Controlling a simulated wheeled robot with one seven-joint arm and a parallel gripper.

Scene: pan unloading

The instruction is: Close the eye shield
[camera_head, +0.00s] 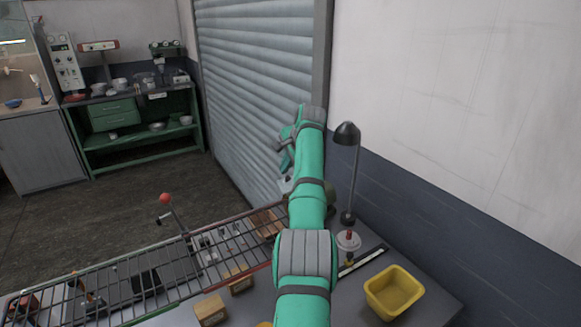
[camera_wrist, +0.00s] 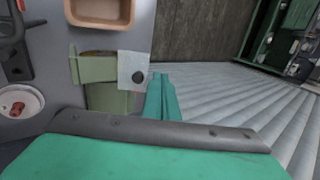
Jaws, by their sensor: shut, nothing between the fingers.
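A green machine (camera_wrist: 98,70) stands on the grey bench in the wrist view, with a pale flat panel (camera_wrist: 134,66) at its right side. This panel looks like the eye shield; a dark round spot shows on it. In the head view a pale piece (camera_head: 285,186), likely the same panel, shows just left of my arm, and most of the machine is hidden behind the arm. My gripper (camera_wrist: 161,80) is shut and empty, its teal fingers close to the panel's lower right edge in the picture. I cannot tell whether they touch it. It also shows in the head view (camera_head: 284,160).
A black lamp (camera_head: 347,135) and a yellow bin (camera_head: 393,292) stand right of my arm. A wire rack (camera_head: 130,276) runs along the bench's left side, with a red-knobbed lever (camera_head: 165,199) beyond it. A ribbed shutter (camera_head: 240,90) stands behind the bench.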

